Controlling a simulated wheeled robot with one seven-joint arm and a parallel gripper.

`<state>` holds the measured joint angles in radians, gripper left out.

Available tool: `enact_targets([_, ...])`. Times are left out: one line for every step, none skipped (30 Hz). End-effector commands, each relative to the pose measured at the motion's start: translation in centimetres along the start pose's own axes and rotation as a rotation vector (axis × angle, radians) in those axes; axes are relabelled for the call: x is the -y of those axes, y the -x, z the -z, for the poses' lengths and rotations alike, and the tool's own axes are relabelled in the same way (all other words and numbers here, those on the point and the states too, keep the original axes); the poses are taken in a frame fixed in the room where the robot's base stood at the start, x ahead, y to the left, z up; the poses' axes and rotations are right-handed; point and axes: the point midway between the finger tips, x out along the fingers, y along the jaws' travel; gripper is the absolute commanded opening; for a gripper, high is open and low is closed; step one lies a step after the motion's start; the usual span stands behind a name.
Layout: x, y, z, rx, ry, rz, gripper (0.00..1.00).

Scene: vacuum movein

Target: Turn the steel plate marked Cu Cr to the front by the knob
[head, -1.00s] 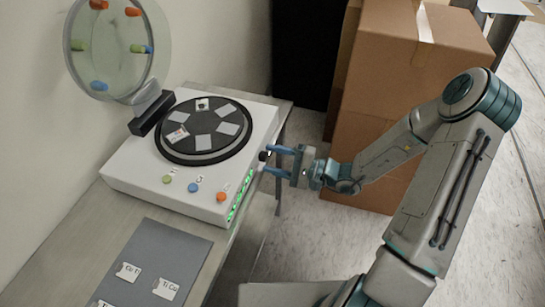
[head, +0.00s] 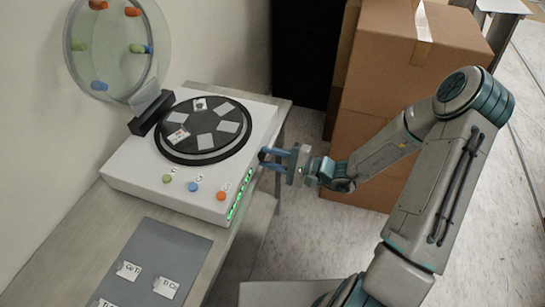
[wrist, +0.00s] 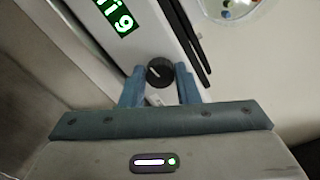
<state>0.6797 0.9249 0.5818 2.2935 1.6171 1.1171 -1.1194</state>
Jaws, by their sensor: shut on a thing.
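The white machine (head: 150,180) carries a round black turntable (head: 205,137) with several pale plates set around it. One plate (head: 179,134) has a reddish mark and another (head: 201,104) a dark mark. I cannot read Cu Cr on any of them. The black knob (wrist: 160,71) with a white pointer line is on the machine's right side; in the head view the fingers hide most of it. My gripper (head: 263,158) is at that side, its blue fingers shut on the knob, one on each side in the wrist view.
A round glass lid (head: 120,65) with coloured pegs stands open behind. Green, blue and orange buttons (head: 194,187) line the front. A green display (head: 240,195) is lit on the side. A grey mat (head: 190,240) holds labelled cards. Cardboard boxes (head: 400,90) stand behind my arm.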

Motion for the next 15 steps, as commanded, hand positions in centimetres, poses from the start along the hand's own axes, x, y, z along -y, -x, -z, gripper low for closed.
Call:
enact_targets([-0.02, -0.06, -0.02, -0.001, -0.022, -0.003, 0.06])
enact_targets([-0.02, -0.07, -0.03, -0.001, -0.038, -0.003, 0.06])
enact_targets([-0.01, -0.08, -0.05, -0.001, -0.061, -0.004, 0.06])
enact_targets([0.00, -0.10, -0.06, -0.001, -0.081, -0.004, 0.06])
enact_targets([0.01, -0.11, -0.07, -0.001, -0.102, -0.004, 0.06])
enact_targets([0.02, -0.12, -0.09, -0.001, -0.132, -0.004, 0.06])
enact_targets([0.03, -0.14, -0.11, 0.000, -0.157, -0.004, 0.06])
enact_targets([0.03, -0.15, -0.12, 0.000, -0.182, -0.004, 0.06])
enact_targets([0.05, -0.17, -0.14, 0.000, -0.218, -0.005, 0.06])
enact_targets([0.05, -0.18, -0.15, 0.000, -0.244, -0.005, 0.06])
enact_targets([0.06, -0.18, -0.16, 0.000, -0.272, -0.005, 0.06])
enact_targets([0.06, -0.19, -0.16, 0.001, -0.311, -0.005, 0.06])
enact_targets([0.06, -0.20, -0.17, 0.001, -0.340, -0.005, 0.06])
enact_targets([0.06, -0.21, -0.17, 0.001, -0.369, -0.005, 0.06])
enact_targets([0.06, -0.22, -0.18, 0.001, -0.407, -0.005, 0.06])
